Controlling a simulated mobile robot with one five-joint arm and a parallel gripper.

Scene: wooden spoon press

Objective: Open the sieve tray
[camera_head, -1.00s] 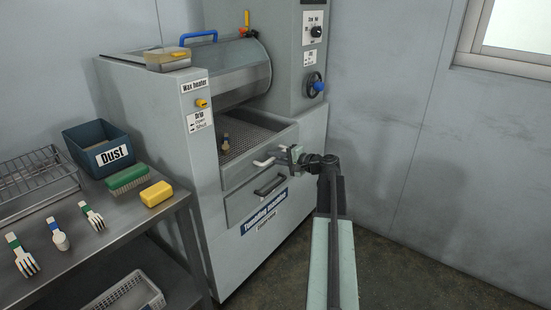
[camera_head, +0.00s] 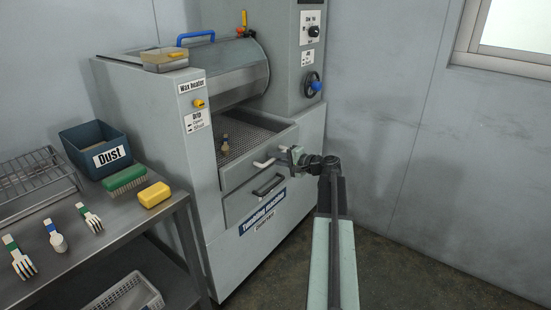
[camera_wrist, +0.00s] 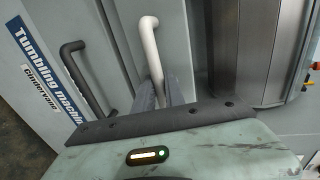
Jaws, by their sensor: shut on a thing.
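The sieve tray (camera_head: 238,151) is a grey drawer with a perforated mesh floor, below the drum in the tumbling machine. My gripper (camera_head: 284,157) is at the right part of this handle. In the wrist view its dark fingers (camera_wrist: 160,94) are shut on the handle, hiding its lower end.
A lower drawer with a dark handle (camera_head: 269,185) sits just beneath. A steel table (camera_head: 130,222) at left holds a blue Dust bin (camera_head: 95,145), a green brush (camera_head: 125,180), a yellow block (camera_head: 154,195) and several utensils. Floor at right (camera_head: 410,275) is clear.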

